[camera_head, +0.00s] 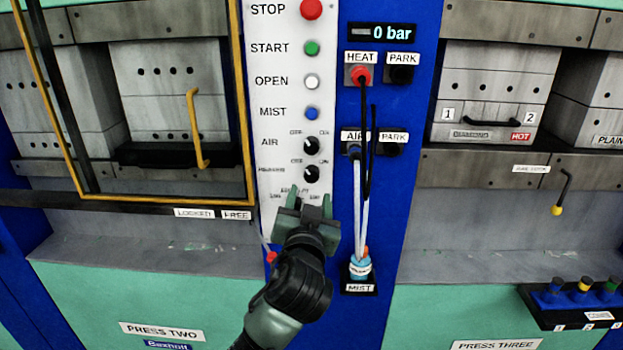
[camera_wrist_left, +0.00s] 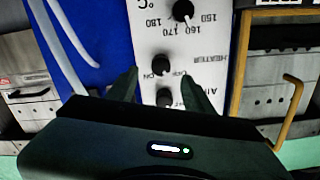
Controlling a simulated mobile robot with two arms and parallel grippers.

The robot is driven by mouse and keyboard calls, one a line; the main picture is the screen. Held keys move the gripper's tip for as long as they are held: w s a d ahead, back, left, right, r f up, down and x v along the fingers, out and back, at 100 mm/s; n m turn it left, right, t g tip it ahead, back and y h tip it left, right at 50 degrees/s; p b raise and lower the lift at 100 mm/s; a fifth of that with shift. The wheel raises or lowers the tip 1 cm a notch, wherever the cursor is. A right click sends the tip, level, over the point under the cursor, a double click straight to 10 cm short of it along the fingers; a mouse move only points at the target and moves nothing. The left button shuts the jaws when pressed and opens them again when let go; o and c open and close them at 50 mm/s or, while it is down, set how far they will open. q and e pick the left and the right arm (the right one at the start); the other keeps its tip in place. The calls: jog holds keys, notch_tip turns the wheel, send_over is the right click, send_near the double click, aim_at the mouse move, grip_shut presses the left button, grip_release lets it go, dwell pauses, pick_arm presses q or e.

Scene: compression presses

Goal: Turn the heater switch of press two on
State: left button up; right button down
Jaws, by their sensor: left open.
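Press two's white control panel (camera_head: 283,135) stands left of the middle in the head view. Its heater switch (camera_head: 311,174) is a small black knob below the similar air knob (camera_head: 311,145), with OFF and ON marks above it. I cannot tell which way it points. My left gripper (camera_head: 310,195) is open, its fingertips just below the heater switch in the picture. In the left wrist view, which shows the panel upside down, the heater switch (camera_wrist_left: 161,65) appears between the open fingers. The temperature dial (camera_wrist_left: 183,10) shows there, but my gripper hides it in the head view.
Press two's yellow-edged door frame (camera_head: 240,100) with a yellow handle (camera_head: 197,130) is left of the panel. Press three (camera_head: 490,95) is at the right.

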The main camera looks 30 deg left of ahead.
aim_at(312, 177)
pick_arm(q)
jog(key=x, duration=0.2)
jog(key=p+x, duration=0.1)
jog(key=x, duration=0.2)
jog(key=p+x, duration=0.1)
jog(key=x, duration=0.2)
jog(key=shift+r, duration=0.4)
grip_shut()
